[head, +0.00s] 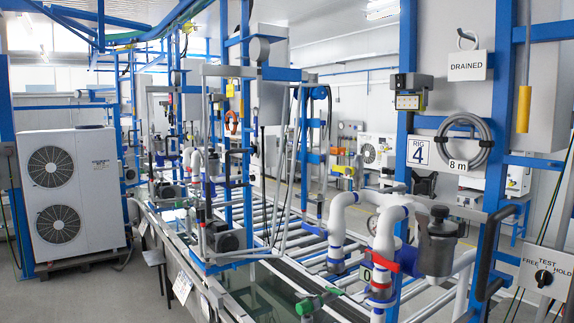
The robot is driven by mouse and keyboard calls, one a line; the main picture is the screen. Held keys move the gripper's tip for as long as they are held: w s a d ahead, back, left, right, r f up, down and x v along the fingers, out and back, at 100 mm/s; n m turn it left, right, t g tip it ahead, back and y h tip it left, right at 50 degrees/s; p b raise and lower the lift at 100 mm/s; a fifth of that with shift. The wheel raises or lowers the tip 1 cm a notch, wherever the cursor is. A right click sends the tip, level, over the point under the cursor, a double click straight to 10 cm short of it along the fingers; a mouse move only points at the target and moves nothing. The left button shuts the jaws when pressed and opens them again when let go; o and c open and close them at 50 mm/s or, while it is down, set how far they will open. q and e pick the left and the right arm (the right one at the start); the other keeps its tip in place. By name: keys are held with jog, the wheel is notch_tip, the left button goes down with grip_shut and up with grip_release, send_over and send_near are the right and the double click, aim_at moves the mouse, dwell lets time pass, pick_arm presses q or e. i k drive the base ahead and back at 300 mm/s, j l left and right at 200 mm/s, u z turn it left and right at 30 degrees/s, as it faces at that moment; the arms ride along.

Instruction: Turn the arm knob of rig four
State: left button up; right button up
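A black round knob (543,278) sits on a pale panel (530,262) at the lower right edge of the head view. The panel is lettered FREE, TEST and HOLD around the knob. The knob's pointer is too small for me to read its setting with certainty. Neither of my grippers shows in the head view, and nothing is touching the knob.
A black bent handle (488,255) stands just left of the knob panel. White pipes (385,240) and a dark grey pump part (437,243) are left of it. A DRAINED sign (467,66) and a coiled grey hose (466,142) hang above. Open grey floor (95,292) lies at left.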

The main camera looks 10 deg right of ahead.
aim_at(389, 171)
jog(key=i+j+u, duration=0.4)
jog(key=i, duration=0.3)
jog(key=i+u, duration=0.4)
jog(key=i, duration=0.3)
jog(key=i+z, duration=0.45)
jog(key=i+j+z, duration=0.2)
jog(key=z, duration=0.25)
jog(key=i+j+z, duration=0.3)
jog(key=z, duration=0.15)
